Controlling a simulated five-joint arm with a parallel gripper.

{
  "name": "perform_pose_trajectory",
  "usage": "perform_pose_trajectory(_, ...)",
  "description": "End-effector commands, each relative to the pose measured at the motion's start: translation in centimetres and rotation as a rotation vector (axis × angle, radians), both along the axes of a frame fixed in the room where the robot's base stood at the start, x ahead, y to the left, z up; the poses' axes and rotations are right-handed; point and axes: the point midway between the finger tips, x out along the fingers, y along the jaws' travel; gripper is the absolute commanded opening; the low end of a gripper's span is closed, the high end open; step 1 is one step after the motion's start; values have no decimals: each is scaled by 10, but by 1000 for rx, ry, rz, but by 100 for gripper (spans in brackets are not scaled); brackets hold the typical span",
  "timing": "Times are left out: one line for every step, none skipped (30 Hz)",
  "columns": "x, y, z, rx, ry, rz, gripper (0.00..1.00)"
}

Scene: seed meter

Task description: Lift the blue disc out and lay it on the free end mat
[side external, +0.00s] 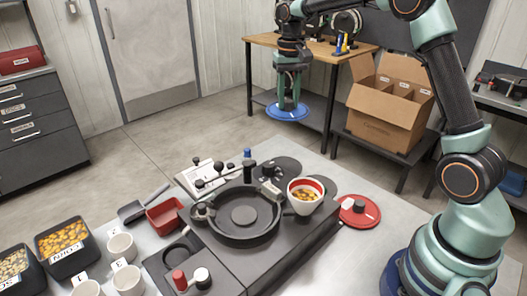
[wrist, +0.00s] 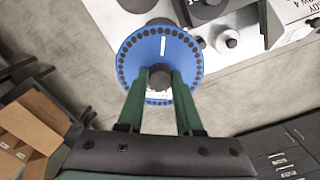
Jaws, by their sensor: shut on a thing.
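The blue disc (side external: 286,113) is held high in the air, beyond the far edge of the bench in the side view. In the wrist view the blue disc (wrist: 130,62) shows a ring of small dark holes, a white line and a dark central hub (wrist: 159,77). My gripper (side external: 289,100) is shut on that hub, with the green fingers (wrist: 159,82) on both sides of it. Dark round mats (side external: 287,167) lie at the back of the bench. A red disc (side external: 361,211) with a black knob lies at the bench's right. I cannot tell which mat is the free end one.
The black seed meter housing (side external: 243,217) stands mid-bench with an open round bowl. A white-and-red cup of yellow seeds (side external: 305,193) stands at its right. White cups (side external: 122,246), a red tray (side external: 164,216) and seed bins (side external: 62,243) are at left. A cardboard box (side external: 388,103) stands behind.

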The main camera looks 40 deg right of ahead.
Motion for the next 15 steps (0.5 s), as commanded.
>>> perform_pose_trajectory(-1,2,-13,2,8,4,0)
perform_pose_trajectory(-2,3,-18,2,8,4,0)
perform_pose_trajectory(-2,3,-28,2,9,4,0)
perform_pose_trajectory(-2,3,-35,1,8,4,0)
perform_pose_trajectory(-2,3,-41,1,8,4,0)
perform_pose_trajectory(-2,3,-51,2,9,4,0)
perform_pose_trajectory(-2,3,-59,2,9,4,0)
perform_pose_trajectory(-2,3,-65,2,9,4,0)
perform_pose_trajectory(-2,3,-75,2,9,4,0)
perform_pose_trajectory(-2,3,-82,1,8,4,0)
perform_pose_trajectory(-2,3,-88,2,8,4,0)
perform_pose_trajectory(-2,3,-96,2,7,4,0)
perform_pose_trajectory(-2,3,-101,2,8,4,0)
perform_pose_trajectory(-1,3,-105,1,6,4,0)
perform_pose_trajectory(-1,3,-110,1,6,4,0)
